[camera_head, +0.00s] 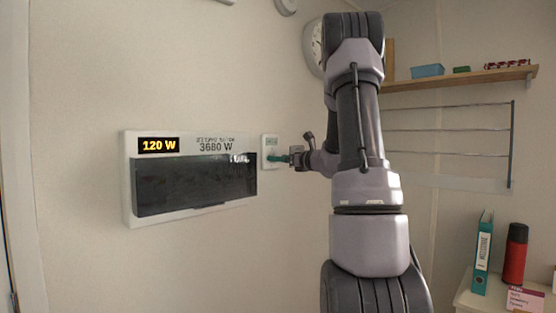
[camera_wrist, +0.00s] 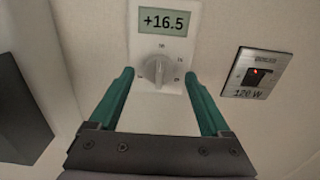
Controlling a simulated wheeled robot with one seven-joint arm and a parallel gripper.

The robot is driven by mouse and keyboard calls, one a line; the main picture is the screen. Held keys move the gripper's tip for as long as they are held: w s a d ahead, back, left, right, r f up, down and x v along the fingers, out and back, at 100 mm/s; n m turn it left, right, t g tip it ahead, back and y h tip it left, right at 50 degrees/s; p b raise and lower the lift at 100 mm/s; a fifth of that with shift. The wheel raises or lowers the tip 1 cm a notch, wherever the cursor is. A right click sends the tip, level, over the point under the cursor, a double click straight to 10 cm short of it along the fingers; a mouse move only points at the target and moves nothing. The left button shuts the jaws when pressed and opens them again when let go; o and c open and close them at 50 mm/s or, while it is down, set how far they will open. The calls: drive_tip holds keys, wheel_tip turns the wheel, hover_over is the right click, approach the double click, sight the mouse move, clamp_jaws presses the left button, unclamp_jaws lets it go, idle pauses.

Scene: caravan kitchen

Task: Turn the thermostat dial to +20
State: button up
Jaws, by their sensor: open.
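The thermostat is a white wall panel (camera_wrist: 180,22) with a display (camera_wrist: 166,22) reading +16.5. Its round grey-white dial (camera_wrist: 157,70) sits below the display, with small scale marks around it. In the wrist view my gripper (camera_wrist: 158,78) is open, with one green finger on each side of the dial. Gaps show between the fingers and the dial; I cannot tell how deep the fingertips are. In the head view the thermostat (camera_head: 270,142) is small on the wall, and my green fingers (camera_head: 276,158) cover its lower part.
A metal switch plate (camera_wrist: 257,73) with a red light and a 120 W label is right of the thermostat. A power panel (camera_head: 190,215) reading 120 W and 3680 W is on the left. A shelf (camera_head: 450,80), wire rack (camera_head: 450,130) and red flask (camera_head: 515,255) are at right.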

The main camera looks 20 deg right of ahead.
drive_tip(key=shift+w+a, duration=0.25)
drive_tip(key=shift+w, duration=0.4)
clamp_jaws()
drive_tip(key=shift+m, duration=0.3)
drive_tip(key=m, duration=2.3)
drive_tip(key=shift+f, duration=0.1)
